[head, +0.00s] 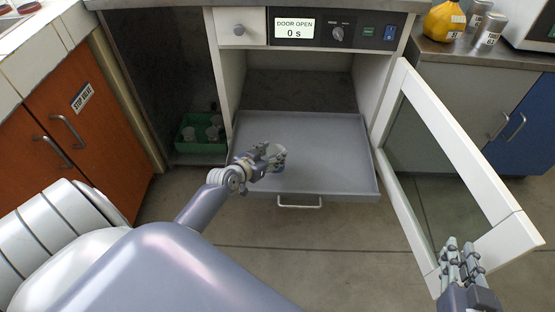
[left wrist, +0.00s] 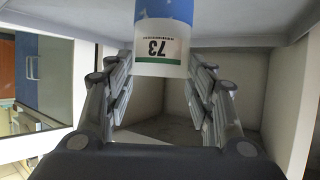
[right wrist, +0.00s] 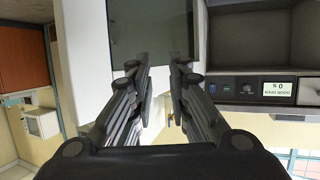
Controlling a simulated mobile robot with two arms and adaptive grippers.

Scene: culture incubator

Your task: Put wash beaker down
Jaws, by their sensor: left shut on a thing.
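The wash beaker (head: 279,157) is a small pale cup. In the left wrist view the beaker (left wrist: 162,60) shows a blue band and a white label reading 73 upside down. My left gripper (head: 272,154) is shut on it, over the pulled-out grey tray (head: 335,150) of the incubator. I cannot tell whether the beaker's base touches the tray. My right gripper (head: 461,255) is at the lower right, by the outer end of the open door (head: 455,150).
The incubator panel (head: 335,27) reads DOOR OPEN, 0 s. A green crate (head: 202,147) with several cups stands low at left. A yellow container (head: 444,20) and labelled jars (head: 490,28) stand on the right counter. Most of the tray around the beaker is bare.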

